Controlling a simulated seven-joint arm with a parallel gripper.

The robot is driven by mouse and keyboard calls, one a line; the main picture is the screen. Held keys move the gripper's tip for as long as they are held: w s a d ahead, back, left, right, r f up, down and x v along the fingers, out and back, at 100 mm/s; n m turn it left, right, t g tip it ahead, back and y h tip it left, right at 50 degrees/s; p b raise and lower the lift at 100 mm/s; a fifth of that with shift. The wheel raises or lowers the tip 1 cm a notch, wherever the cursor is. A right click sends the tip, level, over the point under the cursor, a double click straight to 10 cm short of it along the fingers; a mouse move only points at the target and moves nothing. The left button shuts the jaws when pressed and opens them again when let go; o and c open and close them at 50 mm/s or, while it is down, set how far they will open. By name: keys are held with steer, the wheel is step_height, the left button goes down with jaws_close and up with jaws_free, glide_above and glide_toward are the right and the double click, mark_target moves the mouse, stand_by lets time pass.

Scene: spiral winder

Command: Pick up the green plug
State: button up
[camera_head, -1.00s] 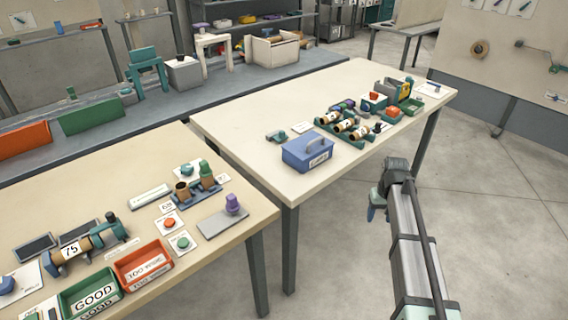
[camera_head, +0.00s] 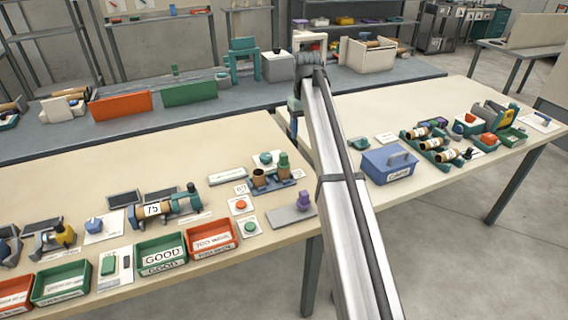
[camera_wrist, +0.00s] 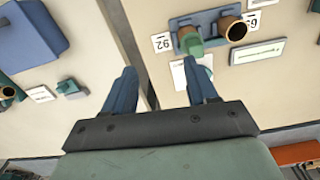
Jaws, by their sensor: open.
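In the head view my gripper (camera_head: 294,118) is small and partly hidden by my arm. It is apart from the plug, up and to the right of it.
A purple plug (camera_head: 304,200) on a grey plate stands near the table edge. Red (camera_head: 240,205) and green (camera_head: 250,227) buttons sit close to the rack. A blue box (camera_head: 389,165) is on the right table. A teal part on a card (camera_head: 268,160) lies behind the rack.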

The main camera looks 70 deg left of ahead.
step_height(320, 180, up, 3)
glide_above(283, 154)
steer(key=shift+n, duration=0.4)
steer(key=f, duration=0.8)
steer(key=shift+w+f, duration=0.3)
steer(key=shift+w, duration=0.05)
steer(key=shift+s+f, duration=0.15)
steer(key=shift+f, duration=1.15)
steer(key=shift+s+f, duration=0.1)
steer(key=shift+f, duration=1.2)
jaws_close()
